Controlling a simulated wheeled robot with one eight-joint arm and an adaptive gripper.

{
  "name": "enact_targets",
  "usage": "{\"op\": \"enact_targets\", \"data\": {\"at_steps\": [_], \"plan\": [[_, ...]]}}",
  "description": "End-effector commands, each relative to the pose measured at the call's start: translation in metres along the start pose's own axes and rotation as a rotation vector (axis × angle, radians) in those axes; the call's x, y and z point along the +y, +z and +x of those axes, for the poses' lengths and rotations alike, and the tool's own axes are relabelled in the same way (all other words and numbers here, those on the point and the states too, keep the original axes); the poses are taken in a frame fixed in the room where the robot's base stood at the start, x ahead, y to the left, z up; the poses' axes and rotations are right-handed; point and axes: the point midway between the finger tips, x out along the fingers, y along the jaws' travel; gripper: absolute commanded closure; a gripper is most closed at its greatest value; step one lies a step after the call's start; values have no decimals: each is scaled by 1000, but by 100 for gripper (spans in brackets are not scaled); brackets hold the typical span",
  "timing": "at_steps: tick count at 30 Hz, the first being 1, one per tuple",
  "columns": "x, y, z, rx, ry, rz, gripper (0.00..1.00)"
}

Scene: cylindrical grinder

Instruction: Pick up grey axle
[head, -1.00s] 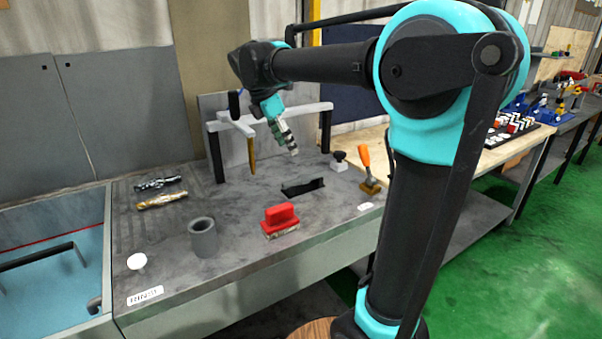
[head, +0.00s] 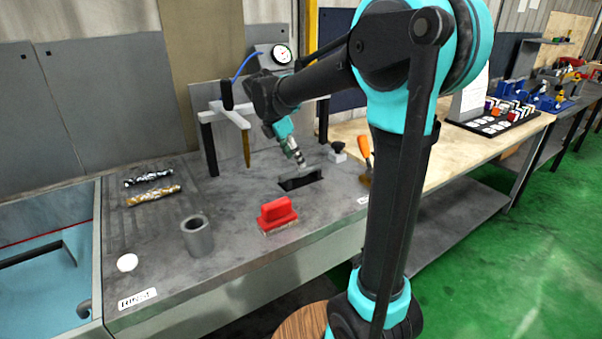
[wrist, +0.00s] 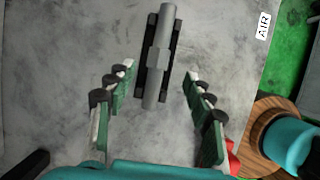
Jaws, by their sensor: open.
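The grey axle (wrist: 153,88) is a rod with a thicker middle collar. In the wrist view it lies lengthwise in a black cradle (wrist: 169,72), at the top middle. My gripper (wrist: 158,75) is open and empty; its two green-and-black fingers stand to the left and right of the axle's near end, apart from it. In the head view my gripper (head: 301,163) points down just above the black cradle (head: 300,181) on the grey bench (head: 235,190). The axle is hard to make out there, partly behind the gripper.
A red-handled brush (head: 278,212) and a grey cup (head: 197,236) stand in front and left of the cradle. An orange-handled tool (head: 365,152) is at right. Bare bench surrounds the cradle.

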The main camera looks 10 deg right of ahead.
Motion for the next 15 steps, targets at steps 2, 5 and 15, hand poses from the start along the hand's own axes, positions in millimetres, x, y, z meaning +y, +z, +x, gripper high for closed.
{"op": "enact_targets", "data": {"at_steps": [2, 5, 15], "plan": [[0, 0, 5, 0, 0, 1, 47], [0, 0, 10, 0, 0, 1, 47], [4, 2, 53, 0, -1, 1, 47]]}}
